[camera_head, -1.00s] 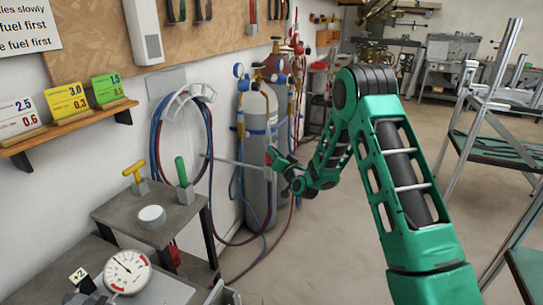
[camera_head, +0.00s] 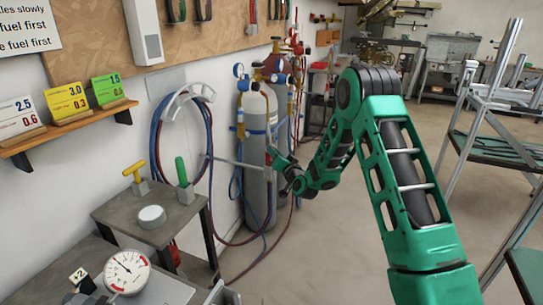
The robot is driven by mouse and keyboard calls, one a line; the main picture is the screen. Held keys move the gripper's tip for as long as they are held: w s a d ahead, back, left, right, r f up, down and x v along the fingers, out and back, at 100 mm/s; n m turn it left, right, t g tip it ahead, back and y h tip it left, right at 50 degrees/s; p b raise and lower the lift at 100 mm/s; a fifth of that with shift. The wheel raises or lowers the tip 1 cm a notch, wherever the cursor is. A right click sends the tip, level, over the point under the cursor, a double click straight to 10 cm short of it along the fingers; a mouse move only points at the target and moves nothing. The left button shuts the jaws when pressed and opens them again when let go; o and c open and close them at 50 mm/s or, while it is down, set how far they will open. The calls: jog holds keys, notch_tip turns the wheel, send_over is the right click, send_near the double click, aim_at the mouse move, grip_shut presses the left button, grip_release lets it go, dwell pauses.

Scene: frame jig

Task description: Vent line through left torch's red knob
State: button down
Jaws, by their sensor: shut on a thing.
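My gripper (camera_head: 275,158) is at the end of my green arm, in front of the grey gas cylinder (camera_head: 257,145). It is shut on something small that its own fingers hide. A thin grey rod (camera_head: 238,163) runs from near the wall to the gripper. I cannot tell whether the rod is held or only lies beside the fingers. I cannot make out the left torch or its red knob. A round white gauge (camera_head: 127,271) with a red band stands on the bench at lower left; its needle is too small to read surely.
Red and blue hoses (camera_head: 158,135) hang coiled on a white wall hook and trail to the floor. A small grey stand (camera_head: 178,215) carries a yellow T-handle (camera_head: 134,170), a green handle (camera_head: 181,170) and a white disc (camera_head: 151,215). Coloured number cards (camera_head: 66,103) stand on the shelf. Metal racks fill the right.

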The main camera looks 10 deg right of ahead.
jog(key=shift+f, duration=0.15)
dwell(0.5)
jog(key=c, duration=1.6)
grip_release()
jog(key=shift+o, duration=0.2)
